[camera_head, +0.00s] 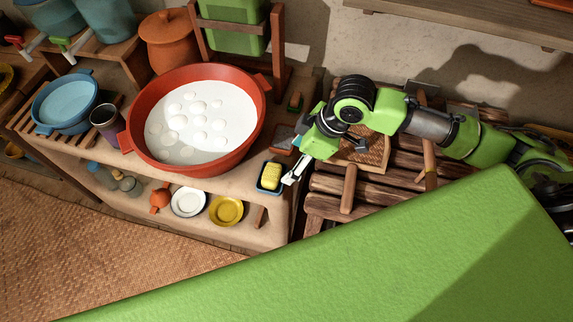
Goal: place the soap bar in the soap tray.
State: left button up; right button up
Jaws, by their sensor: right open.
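The soap bar (272,174) is a small yellow block. It lies in the small dark blue soap tray (263,189) near the front edge of the ledge, with the tray's rim showing around it. My right gripper (291,165) comes in from the right and is open, just to the right of the soap and tray. One pale fingertip is close beside the tray's right side; I cannot tell whether it touches. Nothing shows between the fingers. My left gripper is not in view.
A large red basin (260,118) of white, foamy liquid stands left of the tray. A blue basin (66,103) and a dark cup (106,122) are farther left. Plates, including a yellow one (226,211), are on the lower shelf. A wooden slatted rack (325,184) lies right.

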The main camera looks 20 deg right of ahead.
jog(key=shift+v, duration=1.35)
